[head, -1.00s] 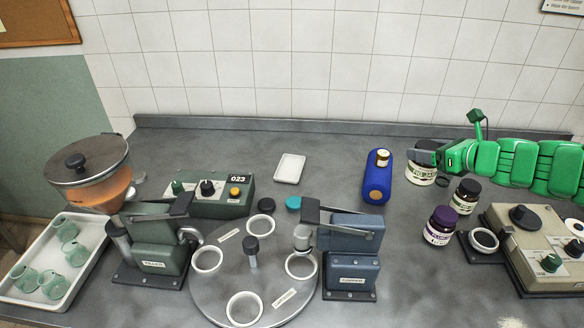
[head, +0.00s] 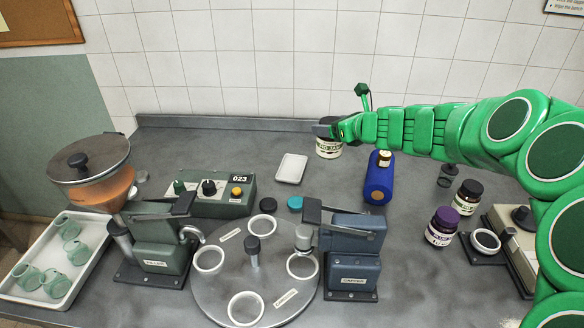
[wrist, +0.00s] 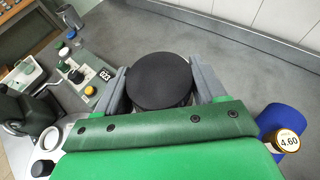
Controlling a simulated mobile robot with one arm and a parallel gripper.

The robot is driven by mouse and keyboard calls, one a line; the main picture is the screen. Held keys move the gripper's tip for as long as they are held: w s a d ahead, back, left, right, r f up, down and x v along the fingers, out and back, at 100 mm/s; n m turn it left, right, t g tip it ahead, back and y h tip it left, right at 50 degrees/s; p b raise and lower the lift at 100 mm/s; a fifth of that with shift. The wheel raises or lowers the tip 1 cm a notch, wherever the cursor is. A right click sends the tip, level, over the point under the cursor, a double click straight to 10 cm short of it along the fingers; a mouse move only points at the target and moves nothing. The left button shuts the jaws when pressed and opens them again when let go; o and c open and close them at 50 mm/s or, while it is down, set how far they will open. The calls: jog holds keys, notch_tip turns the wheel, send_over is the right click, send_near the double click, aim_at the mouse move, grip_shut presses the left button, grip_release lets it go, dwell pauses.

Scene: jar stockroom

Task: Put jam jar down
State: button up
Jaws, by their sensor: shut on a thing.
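The jam jar (head: 328,150) has a dark lid and a pale label, partly hidden by my gripper in the head view. My gripper (head: 324,131) is shut on it near the top, between the white dish and the blue bottle, toward the back of the bench. In the wrist view the round black lid (wrist: 160,82) of the jar sits between the two grey fingers of my gripper (wrist: 160,88). I cannot tell whether the jar's base touches the bench.
Two more jars, one with a purple lid (head: 441,226) and one dark-lidded (head: 466,197), stand to the right. The back strip of bench (head: 225,135) is clear.

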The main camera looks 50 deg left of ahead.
jog(key=s+a, duration=0.6)
jog(key=a, duration=0.1)
jog(key=shift+w+a+f, duration=1.35)
jog(key=shift+a+f, duration=0.5)
jog(key=shift+f, duration=1.1)
jog(key=shift+w+a+f, duration=1.35)
jog(key=shift+a+f, duration=0.55)
jog(key=shift+f, duration=1.05)
jog(key=shift+w+a+f, duration=1.35)
jog(key=shift+a+f, duration=0.5)
jog(key=shift+f, duration=1.1)
jog(key=shift+f, duration=0.1)
jog(key=o, duration=1.6)
